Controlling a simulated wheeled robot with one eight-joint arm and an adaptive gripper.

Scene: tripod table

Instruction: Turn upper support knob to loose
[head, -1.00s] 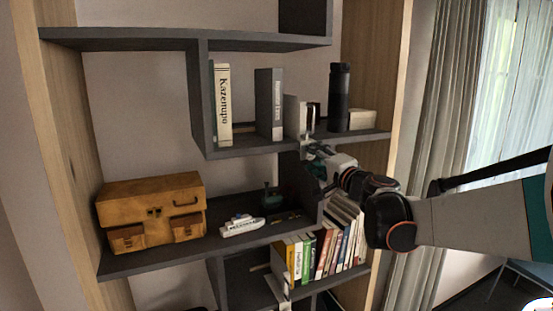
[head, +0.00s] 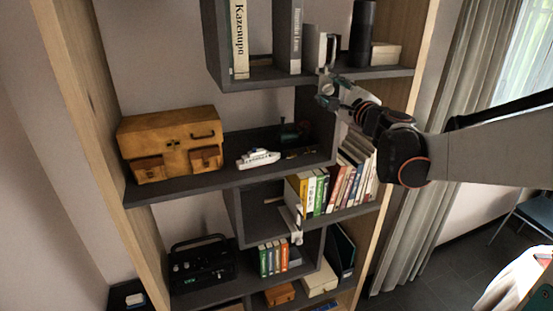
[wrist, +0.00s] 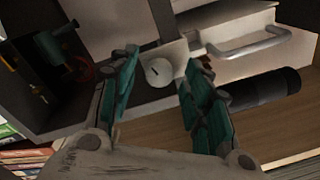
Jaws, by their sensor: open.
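The upper support knob (wrist: 158,72) is a small pale round knob with a dark mark across its face, on a light plate at the shelf edge in the wrist view. My gripper (wrist: 161,60) is open, with its teal-padded fingers on either side of the knob in the picture. I cannot tell whether they touch it or how far off it is. A lower white support (head: 296,225) shows at the shelf below.
A black cylinder (head: 362,35) and a white handled object (head: 318,48) stand on the shelf just above my gripper. Books (head: 335,188) stand below it. A toy ship (head: 258,157) and a wooden case (head: 172,143) sit to the left.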

